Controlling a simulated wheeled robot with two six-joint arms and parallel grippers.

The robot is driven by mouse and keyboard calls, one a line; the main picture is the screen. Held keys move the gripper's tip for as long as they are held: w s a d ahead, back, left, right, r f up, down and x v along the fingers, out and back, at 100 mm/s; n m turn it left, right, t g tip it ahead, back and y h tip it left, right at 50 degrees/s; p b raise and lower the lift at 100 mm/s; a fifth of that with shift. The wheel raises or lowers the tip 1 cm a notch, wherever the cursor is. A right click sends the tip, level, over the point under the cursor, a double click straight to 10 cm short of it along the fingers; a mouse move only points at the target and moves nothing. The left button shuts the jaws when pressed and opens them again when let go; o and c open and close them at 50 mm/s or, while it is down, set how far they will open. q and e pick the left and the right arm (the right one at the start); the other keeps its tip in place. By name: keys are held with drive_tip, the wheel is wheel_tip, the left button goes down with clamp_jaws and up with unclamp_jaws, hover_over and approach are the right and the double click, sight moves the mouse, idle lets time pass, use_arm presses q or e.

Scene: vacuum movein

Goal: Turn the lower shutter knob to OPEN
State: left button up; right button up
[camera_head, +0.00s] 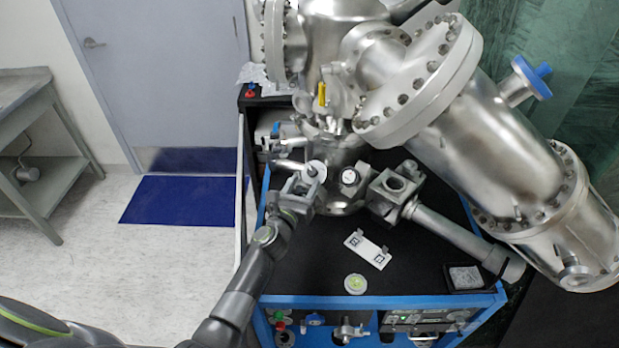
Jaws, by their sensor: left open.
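The steel vacuum chamber (343,150) stands on the black top of a blue-framed cart. A round white-faced fitting with a dark centre (349,176) is on its lower front. A pale disc (317,169) on the chamber's left side may be a shutter knob; I cannot read any OPEN mark, nor tell which fitting is the lower shutter knob. My left gripper (310,182) is open, at the pale disc and left of the white-faced fitting. Its fingers partly cover that area, and contact cannot be told. My right gripper is not in view.
A large steel cylinder (490,130) slants across the right. A metal rod (450,233) with a square block runs over the cart top (310,260). A white marker plate (367,249), a pale green disc (355,284) and a small dark tray (464,279) lie there.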

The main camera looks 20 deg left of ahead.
sight(311, 173)
use_arm(q)
drive_tip(key=w, duration=0.2)
drive_tip(key=w+b, duration=0.1)
drive_tip(key=shift+w+d+f, duration=0.15)
drive_tip(key=shift+w, duration=0.75)
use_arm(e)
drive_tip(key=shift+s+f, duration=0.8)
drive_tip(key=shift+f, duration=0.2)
use_arm(q)
drive_tip(key=c, duration=1)
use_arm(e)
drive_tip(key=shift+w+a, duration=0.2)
